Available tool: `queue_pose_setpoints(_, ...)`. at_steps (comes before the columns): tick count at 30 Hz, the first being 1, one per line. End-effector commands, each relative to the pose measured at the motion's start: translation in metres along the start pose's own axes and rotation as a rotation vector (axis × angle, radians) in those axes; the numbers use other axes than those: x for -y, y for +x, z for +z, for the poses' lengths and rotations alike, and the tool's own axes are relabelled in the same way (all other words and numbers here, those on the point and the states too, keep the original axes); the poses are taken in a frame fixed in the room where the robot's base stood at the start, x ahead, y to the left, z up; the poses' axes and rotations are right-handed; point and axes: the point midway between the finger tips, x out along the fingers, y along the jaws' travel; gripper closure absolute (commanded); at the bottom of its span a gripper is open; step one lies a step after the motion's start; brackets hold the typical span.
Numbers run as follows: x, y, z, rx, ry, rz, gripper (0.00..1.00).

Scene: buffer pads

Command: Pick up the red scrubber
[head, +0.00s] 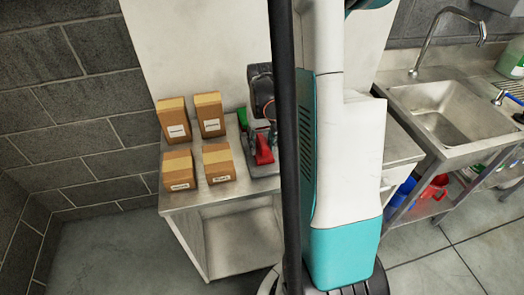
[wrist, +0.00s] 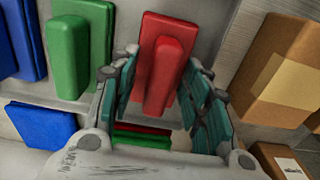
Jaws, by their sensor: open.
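The red scrubber (wrist: 165,55), a block with a raised handle bar, stands in the wrist view between the fingers of my gripper (wrist: 160,78). The gripper is open, with one teal-padded finger on each side of the handle; I cannot tell whether they touch it. In the head view my gripper (head: 268,112) is over the counter, partly hidden by my arm. A red piece (head: 263,150) shows just below it there; I cannot tell whether it is the same scrubber.
Green (wrist: 68,50) and blue (wrist: 22,40) scrubbers stand left of the red one. Below lie a blue pad (wrist: 40,122), a green pad and a red pad (wrist: 145,130). Cardboard boxes (head: 172,118) stand on the counter (head: 200,195). A sink (head: 435,108) is at right.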

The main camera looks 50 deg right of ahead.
Motion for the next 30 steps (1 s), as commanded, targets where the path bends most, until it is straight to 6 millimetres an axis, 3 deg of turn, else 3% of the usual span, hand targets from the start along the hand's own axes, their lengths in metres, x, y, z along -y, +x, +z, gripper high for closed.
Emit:
queue_pose_setpoints(3, 0.0, -0.001, 0.0, 0.0, 0.0, 0.0, 0.57)
queue_pose_setpoints(9, 0.0, -0.001, 0.0, 0.0, 0.0, 0.0, 1.0)
queue_pose_setpoints(22, 0.0, -0.004, 0.0, 0.0, 0.0, 0.0, 1.0)
queue_pose_setpoints(30, 0.0, -0.036, 0.001, 0.0, 0.0, 0.0, 1.0)
